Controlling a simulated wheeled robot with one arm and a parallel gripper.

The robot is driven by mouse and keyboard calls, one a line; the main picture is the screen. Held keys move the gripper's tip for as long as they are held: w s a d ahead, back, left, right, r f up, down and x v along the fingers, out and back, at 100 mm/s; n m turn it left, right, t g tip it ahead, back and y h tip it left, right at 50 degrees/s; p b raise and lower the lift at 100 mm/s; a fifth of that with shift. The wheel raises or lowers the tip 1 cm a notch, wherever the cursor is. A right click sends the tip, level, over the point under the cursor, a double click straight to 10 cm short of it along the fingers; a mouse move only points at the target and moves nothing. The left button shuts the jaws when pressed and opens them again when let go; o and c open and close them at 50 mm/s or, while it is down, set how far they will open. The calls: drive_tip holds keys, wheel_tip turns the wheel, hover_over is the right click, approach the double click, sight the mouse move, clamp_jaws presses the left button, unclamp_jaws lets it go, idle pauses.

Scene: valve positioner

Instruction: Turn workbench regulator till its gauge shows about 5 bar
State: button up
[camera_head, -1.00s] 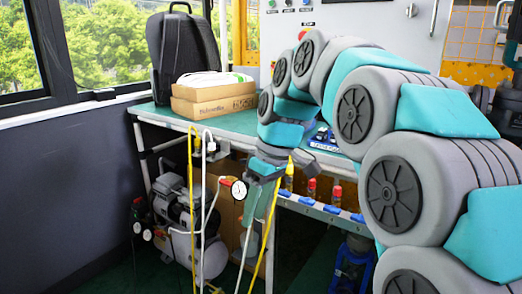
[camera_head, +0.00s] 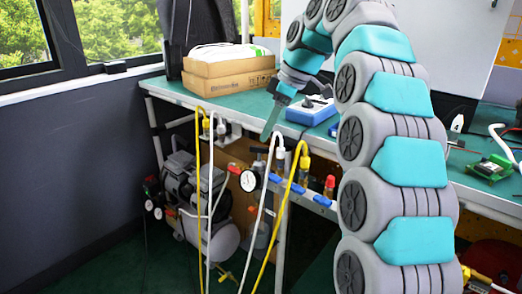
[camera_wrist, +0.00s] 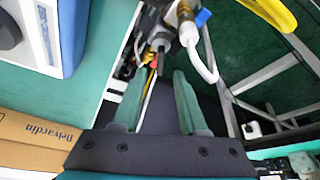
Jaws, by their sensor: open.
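The workbench regulator (camera_head: 259,153) has a dark knob on top and hangs below the bench's front edge. Its round white gauge (camera_head: 249,180) faces the head camera; the needle is too small to read. My gripper (camera_head: 270,130) is above and slightly right of the knob, pointing down past the bench edge. In the wrist view my gripper (camera_wrist: 160,78) is open, with nothing between its two grey-green fingers. A dark grey knob-like part (camera_wrist: 159,42) shows beyond the fingertips, apart from them; I cannot tell surely whether it is the regulator knob.
White and yellow hoses (camera_head: 203,190) hang close to the regulator from brass fittings. A blue-and-white device (camera_head: 311,110) and cardboard boxes (camera_head: 228,84) stand on the green bench (camera_head: 180,88). A compressor (camera_head: 215,236) with small gauges (camera_head: 158,213) sits underneath.

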sight(260, 147)
drive_tip(key=shift+b+x, duration=0.4)
drive_tip(key=shift+x, duration=2.85)
clamp_jaws()
